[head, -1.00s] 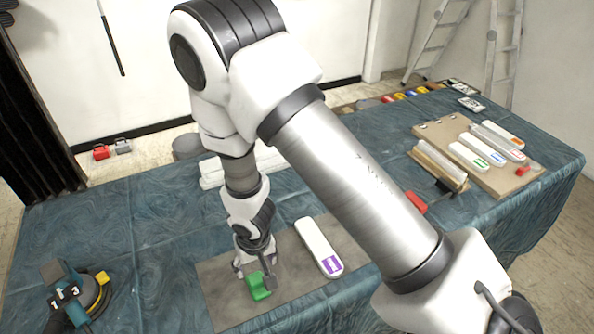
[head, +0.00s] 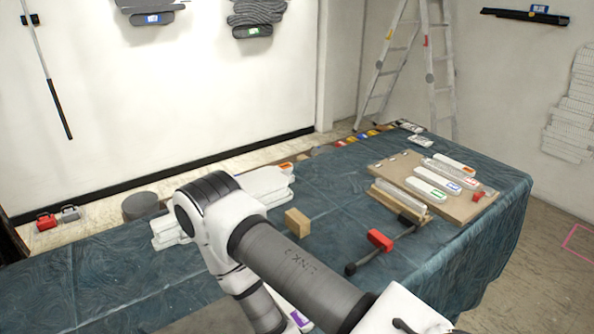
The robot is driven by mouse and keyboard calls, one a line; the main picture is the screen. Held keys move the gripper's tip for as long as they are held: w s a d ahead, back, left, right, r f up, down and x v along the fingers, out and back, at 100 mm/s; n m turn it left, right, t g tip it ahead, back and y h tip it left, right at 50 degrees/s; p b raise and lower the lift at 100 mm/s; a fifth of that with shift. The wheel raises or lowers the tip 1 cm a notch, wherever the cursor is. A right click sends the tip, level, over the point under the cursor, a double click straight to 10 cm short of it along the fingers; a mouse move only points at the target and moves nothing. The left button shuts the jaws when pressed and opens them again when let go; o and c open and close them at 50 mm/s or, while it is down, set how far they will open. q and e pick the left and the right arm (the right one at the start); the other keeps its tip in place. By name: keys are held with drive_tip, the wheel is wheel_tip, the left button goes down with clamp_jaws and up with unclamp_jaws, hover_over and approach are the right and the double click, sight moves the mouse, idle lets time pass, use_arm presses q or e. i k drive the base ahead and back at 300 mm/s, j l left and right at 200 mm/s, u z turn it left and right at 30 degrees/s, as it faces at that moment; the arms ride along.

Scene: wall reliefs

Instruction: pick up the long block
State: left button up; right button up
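Several long pieces are in view, and I cannot tell which is the long block. A long pale bar on a wooden base (head: 400,197) lies at the board's near edge. White long pieces with green (head: 430,189), blue (head: 440,178) and orange (head: 456,166) labels lie on the board. A white piece with a purple label (head: 300,318) shows only a corner at the bottom, mostly hidden by my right arm. My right arm reaches in from the lower right; its gripper is below the picture edge. My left gripper is not in view.
A short wooden block (head: 297,222) and a black tool with a red part (head: 379,240) lie on the blue-covered table (head: 480,235). White stacked pieces (head: 263,186) lie behind my arm. The brown board (head: 389,168) is at the right. A ladder (head: 437,75) stands behind.

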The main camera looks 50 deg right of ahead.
sight(298, 223)
drive_tip(key=k+z, duration=0.2)
drive_tip(key=z, duration=0.15)
drive_tip(key=k+l+z, duration=0.1)
drive_tip(key=k+z, duration=0.2)
drive_tip(key=k+l+z, duration=0.1)
drive_tip(key=z, duration=0.25)
drive_tip(key=i+j+z, duration=0.6)
drive_tip(key=k+l, duration=0.05)
drive_tip(key=k, duration=0.05)
